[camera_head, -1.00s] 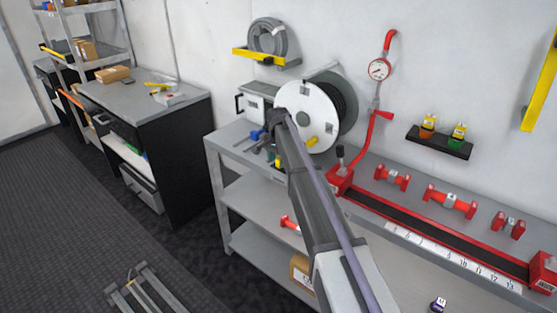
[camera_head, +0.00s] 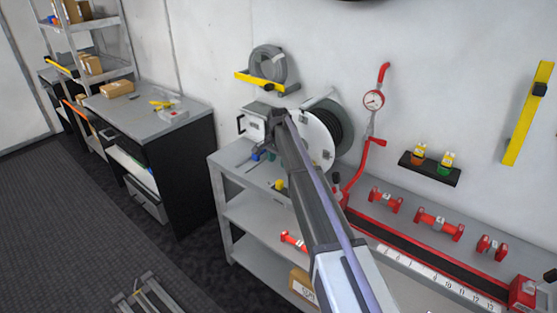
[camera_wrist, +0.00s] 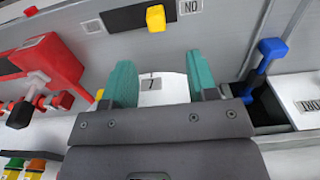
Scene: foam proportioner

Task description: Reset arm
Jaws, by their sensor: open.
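My gripper (camera_wrist: 161,80) shows two teal fingers in the wrist view. They are apart, with no object seen gripped between them. A white surface with a dark mark like a 7 (camera_wrist: 152,83) shows behind the gap. In the head view my arm reaches up from the lower right over the workbench (camera_head: 262,212). Its far end is in front of the left side of the white hose reel (camera_head: 318,135). The fingers cannot be made out there.
A blue-handled part (camera_wrist: 264,62) is right of the fingers in the wrist view, and a red fitting (camera_wrist: 52,68) is left. A yellow knob (camera_wrist: 155,17) is above. In the head view, a red gauge pipe (camera_head: 373,100) stands right of the reel. The dark floor (camera_head: 70,210) at left is largely clear.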

